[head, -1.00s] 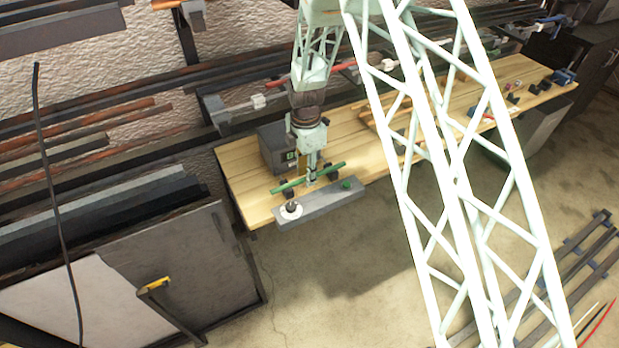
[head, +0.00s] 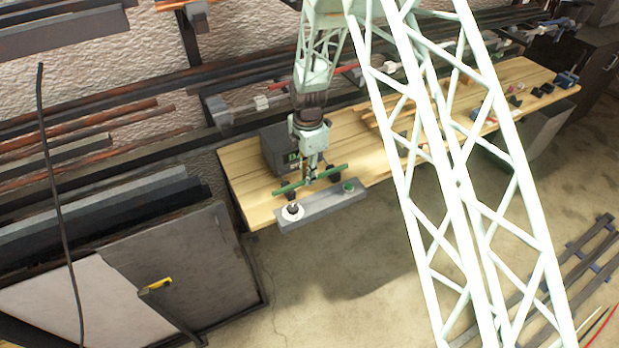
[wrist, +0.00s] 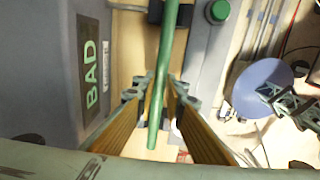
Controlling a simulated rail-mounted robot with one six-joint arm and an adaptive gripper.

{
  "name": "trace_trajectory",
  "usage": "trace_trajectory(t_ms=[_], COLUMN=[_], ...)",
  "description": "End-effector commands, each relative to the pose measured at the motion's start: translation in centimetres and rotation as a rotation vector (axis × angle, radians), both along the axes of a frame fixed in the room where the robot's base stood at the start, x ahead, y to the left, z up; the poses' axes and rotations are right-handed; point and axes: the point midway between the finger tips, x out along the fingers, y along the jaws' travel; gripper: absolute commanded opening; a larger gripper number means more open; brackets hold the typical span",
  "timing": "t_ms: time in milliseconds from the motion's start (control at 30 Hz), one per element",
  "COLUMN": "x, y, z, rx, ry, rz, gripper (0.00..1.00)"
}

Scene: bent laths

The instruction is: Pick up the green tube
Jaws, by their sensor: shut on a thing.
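The green tube (head: 330,174) is a thin straight rod above the front left part of the wooden bench, just behind a grey bar. My gripper (head: 309,178) is at the middle of the tube, pointing down. In the wrist view the tube (wrist: 164,60) runs between the two fingers of my gripper (wrist: 152,93), which are shut on it. I cannot tell whether the tube is clear of its dark supports (head: 333,169).
A dark box (head: 278,150) marked BAD (wrist: 91,75) stands close to the left of my gripper in the wrist view. The grey bar (head: 322,205) with a green button (head: 349,187) lies along the bench's front edge. The wooden bench (head: 240,180) is bare at its left end.

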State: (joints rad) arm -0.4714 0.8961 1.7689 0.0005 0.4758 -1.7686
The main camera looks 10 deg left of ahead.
Motion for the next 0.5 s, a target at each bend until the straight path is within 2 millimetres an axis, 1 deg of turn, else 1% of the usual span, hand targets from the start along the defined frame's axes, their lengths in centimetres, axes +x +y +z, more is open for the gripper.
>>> trace_trajectory(t_ms=[267, 500], x=[0.0, 0.1], y=[0.0, 0.0], z=[0.8, 2.2], rx=[0.001, 0.001], ry=[-0.001, -0.002], rz=[0.000, 0.000], gripper=[0.00, 0.00])
